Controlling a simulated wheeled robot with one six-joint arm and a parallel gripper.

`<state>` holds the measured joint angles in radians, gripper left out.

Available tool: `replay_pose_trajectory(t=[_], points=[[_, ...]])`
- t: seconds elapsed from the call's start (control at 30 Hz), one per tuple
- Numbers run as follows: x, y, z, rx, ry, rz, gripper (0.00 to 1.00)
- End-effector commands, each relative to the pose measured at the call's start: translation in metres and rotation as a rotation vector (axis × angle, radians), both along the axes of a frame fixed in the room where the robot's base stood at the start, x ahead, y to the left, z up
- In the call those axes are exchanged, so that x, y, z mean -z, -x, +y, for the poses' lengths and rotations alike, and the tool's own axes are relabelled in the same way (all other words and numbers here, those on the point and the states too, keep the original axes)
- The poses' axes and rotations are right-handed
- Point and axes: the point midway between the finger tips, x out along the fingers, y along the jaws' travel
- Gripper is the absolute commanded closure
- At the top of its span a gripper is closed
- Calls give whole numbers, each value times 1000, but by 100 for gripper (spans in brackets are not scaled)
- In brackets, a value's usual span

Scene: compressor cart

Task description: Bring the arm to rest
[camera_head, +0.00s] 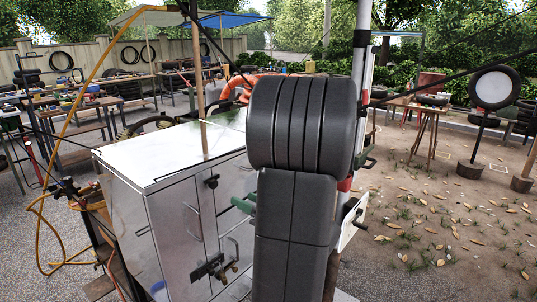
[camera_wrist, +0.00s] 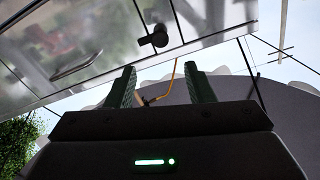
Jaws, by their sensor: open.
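My gripper (camera_wrist: 160,68) shows in the wrist view. Its two green fingers stand well apart with nothing gripped between them. A yellow hose (camera_wrist: 176,75) shows in the gap, behind the fingers. A shiny metal cabinet (camera_wrist: 90,45) with a dark knob (camera_wrist: 159,38) fills the upper left of that view, beyond the fingertips. In the head view my dark arm stands upright in the middle, in front of the cabinet's right side.
The metal cabinet (camera_head: 145,165) stands left of my arm, with latches on its front. A yellow hose (camera_head: 83,110) hangs at the left. Workbenches (camera_head: 75,130) stand behind. Open dirt ground (camera_head: 430,220) lies to the right, with a tyre on a stand (camera_head: 492,88).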

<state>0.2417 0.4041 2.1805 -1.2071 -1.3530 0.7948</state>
Motion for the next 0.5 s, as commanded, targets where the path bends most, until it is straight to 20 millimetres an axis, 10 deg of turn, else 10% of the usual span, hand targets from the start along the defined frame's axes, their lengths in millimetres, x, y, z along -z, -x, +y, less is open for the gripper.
replay_pose_trajectory(t=[0.5], points=[[-1,-44,58,-4,1,1,52]])
